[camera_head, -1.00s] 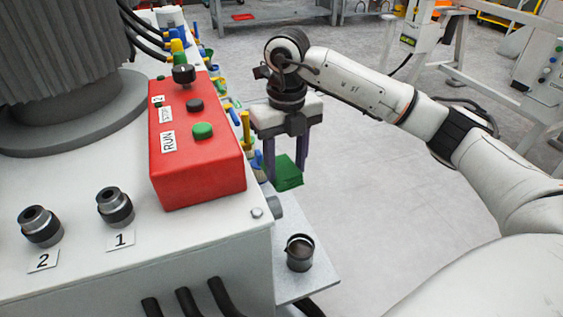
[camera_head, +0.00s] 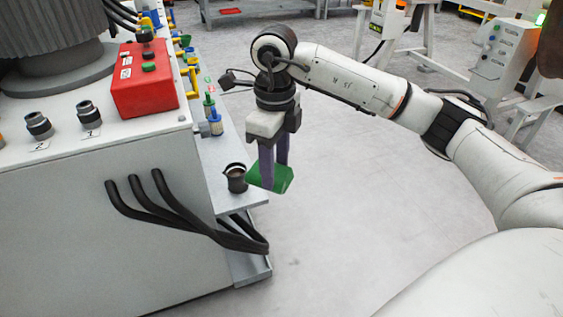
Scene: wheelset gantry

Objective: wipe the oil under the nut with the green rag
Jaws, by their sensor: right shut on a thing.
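My right gripper (camera_head: 273,172) is shut on the green rag (camera_head: 281,180). It holds the rag over the floor, just right of the grey side shelf (camera_head: 228,171). The rag hangs flat below the purple fingers. I cannot make out the nut or the oil for sure in this view. My left gripper is not in view.
A dark metal cup (camera_head: 236,179) stands on the shelf, left of the rag. Black hoses (camera_head: 190,215) loop from the white cabinet (camera_head: 90,245) below it. A red RUN box (camera_head: 145,80) sits on the cabinet top.

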